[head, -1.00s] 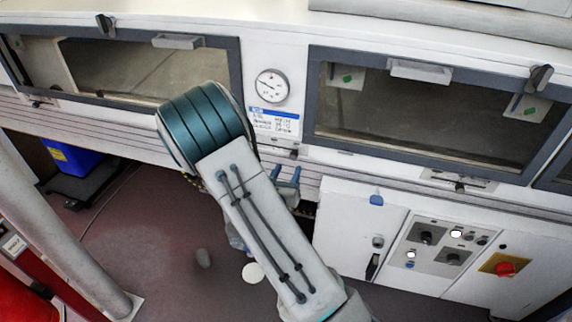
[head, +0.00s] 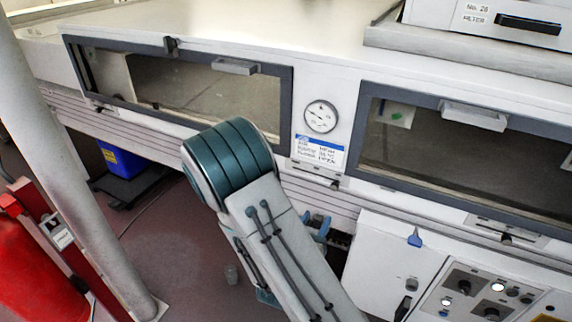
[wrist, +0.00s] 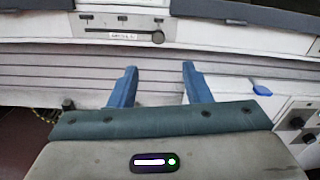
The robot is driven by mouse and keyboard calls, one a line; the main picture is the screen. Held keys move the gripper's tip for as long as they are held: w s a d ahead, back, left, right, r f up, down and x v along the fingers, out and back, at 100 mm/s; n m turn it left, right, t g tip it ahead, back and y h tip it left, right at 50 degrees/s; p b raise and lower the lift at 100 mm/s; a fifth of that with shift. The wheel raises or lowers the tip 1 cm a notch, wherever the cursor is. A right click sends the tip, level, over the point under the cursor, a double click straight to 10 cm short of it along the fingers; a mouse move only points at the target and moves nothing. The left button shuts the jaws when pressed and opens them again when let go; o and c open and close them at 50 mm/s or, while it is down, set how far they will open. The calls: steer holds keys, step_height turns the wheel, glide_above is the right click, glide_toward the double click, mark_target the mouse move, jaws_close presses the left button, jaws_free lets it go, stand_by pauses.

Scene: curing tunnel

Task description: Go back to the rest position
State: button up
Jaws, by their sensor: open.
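My gripper shows in the wrist view (wrist: 155,85) with its two blue fingers apart and nothing between them. It points toward the grey ribbed panel (wrist: 220,55) below the tunnel windows. In the head view my gripper (head: 318,226) is mostly hidden behind my arm, with only bits of blue showing in front of the tunnel's lower side. My arm reaches up from the bottom of the head view, bent at its teal joint.
The curing tunnel has a left window (head: 205,92), a right window (head: 450,140) and a gauge (head: 321,117). A control cabinet (head: 395,265) stands at lower right. A grey post (head: 75,165), a red object (head: 30,260) and a blue bin (head: 120,160) are at left. Some floor (head: 180,250) is clear.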

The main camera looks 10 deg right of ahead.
steer(key=s+d+r+m+g+h, duration=0.4)
steer(key=s+d+r+m+g, duration=0.2)
steer(key=s+d+m+g, duration=0.6)
steer(key=s+a+m+g+y, duration=0.35)
steer(key=s+m+y, duration=0.2)
steer(key=m, duration=0.45)
steer(key=a+r+m+t+y, duration=0.4)
steer(key=a+r+m+y, duration=0.3)
steer(key=a+m+y, duration=0.1)
steer(key=shift+a+m+y, duration=0.3)
steer(key=shift+a+y, duration=0.45)
